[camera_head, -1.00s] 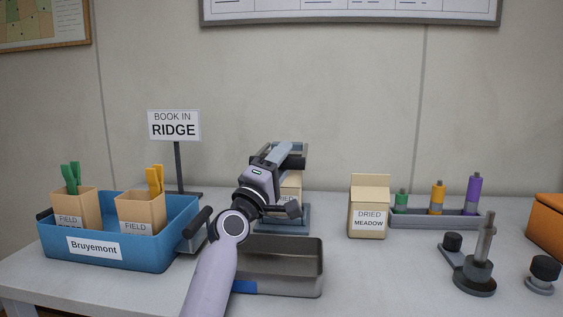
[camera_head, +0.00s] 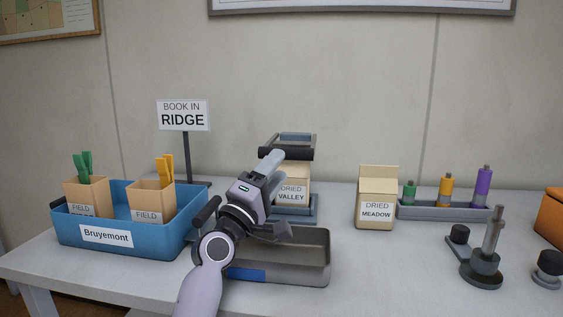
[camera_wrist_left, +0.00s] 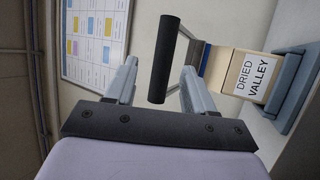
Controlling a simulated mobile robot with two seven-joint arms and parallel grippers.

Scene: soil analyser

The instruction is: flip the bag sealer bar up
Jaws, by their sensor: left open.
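The bag sealer (camera_head: 312,212) stands at the middle back of the table, a blue-grey base with a raised frame. Its bar with a dark cylindrical handle (camera_head: 286,153) is up at the top, above a tan bag labelled Dried Valley (camera_head: 291,190). My left gripper (camera_head: 271,166) is open in front of the sealer, its fingers pointing up towards the handle. In the left wrist view the handle (camera_wrist_left: 163,60) shows beyond and between the open fingers (camera_wrist_left: 157,85), with the Dried Valley bag (camera_wrist_left: 248,75) to the right. I cannot see contact with the handle. My right gripper is out of view.
A grey metal tray (camera_head: 318,260) lies below my left arm. A blue crate (camera_head: 150,245) with two field bags is at left, beside the Ridge sign (camera_head: 183,115). A Dried Meadow bag (camera_head: 377,198), a vial rack (camera_head: 440,213) and a dark stand (camera_head: 483,270) are at right.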

